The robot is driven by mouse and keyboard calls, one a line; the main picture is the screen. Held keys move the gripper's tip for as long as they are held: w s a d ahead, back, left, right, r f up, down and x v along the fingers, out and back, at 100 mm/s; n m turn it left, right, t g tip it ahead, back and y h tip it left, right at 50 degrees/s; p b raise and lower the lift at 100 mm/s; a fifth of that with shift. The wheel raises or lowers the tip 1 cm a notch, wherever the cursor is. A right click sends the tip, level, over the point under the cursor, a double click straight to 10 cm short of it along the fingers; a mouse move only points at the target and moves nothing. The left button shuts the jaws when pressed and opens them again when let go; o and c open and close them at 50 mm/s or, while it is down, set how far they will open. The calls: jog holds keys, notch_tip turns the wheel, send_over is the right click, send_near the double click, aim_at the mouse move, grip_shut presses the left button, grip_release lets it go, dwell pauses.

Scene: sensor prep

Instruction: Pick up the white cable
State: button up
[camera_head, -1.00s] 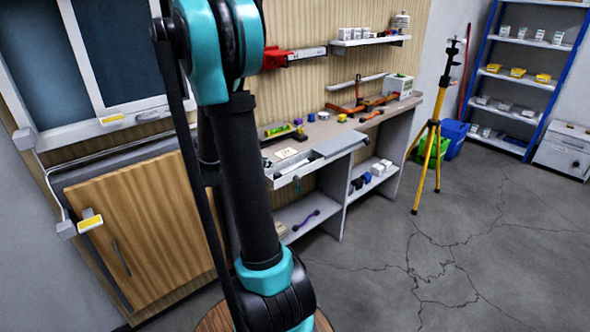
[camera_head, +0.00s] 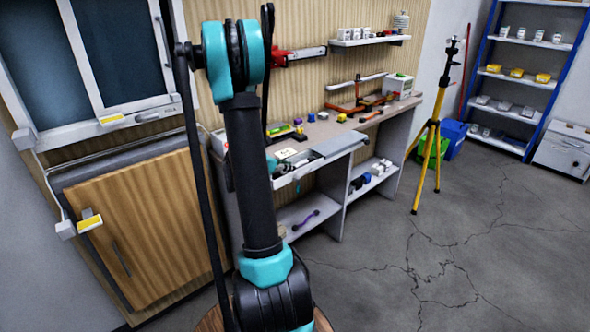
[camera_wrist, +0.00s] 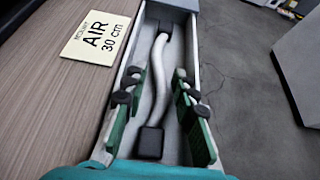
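The white cable (camera_wrist: 157,75) lies lengthwise in an open, narrow light-grey drawer (camera_wrist: 196,68), with a dark block-like connector at each end. My gripper (camera_wrist: 158,76) is open above the drawer in the wrist view. Its green and black fingers stand on either side of the cable, with visible gaps between them and the cable. How far the fingertips are above the cable I cannot tell. In the head view the drawer (camera_head: 336,148) juts from the workbench. There my arm largely hides the gripper, and I cannot make out the cable.
A card reading "MOUNT AIR 30 cm" (camera_wrist: 97,38) lies on the worktop (camera_wrist: 45,75) left of the drawer. Red and orange tools (camera_head: 366,100) lie farther along the bench. A yellow tripod (camera_head: 432,140) stands to the right. The cracked floor is clear in front.

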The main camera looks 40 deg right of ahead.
jog(key=shift+x, duration=1.1)
jog(key=shift+c, duration=0.4)
grip_shut()
jog(key=shift+r, duration=0.1)
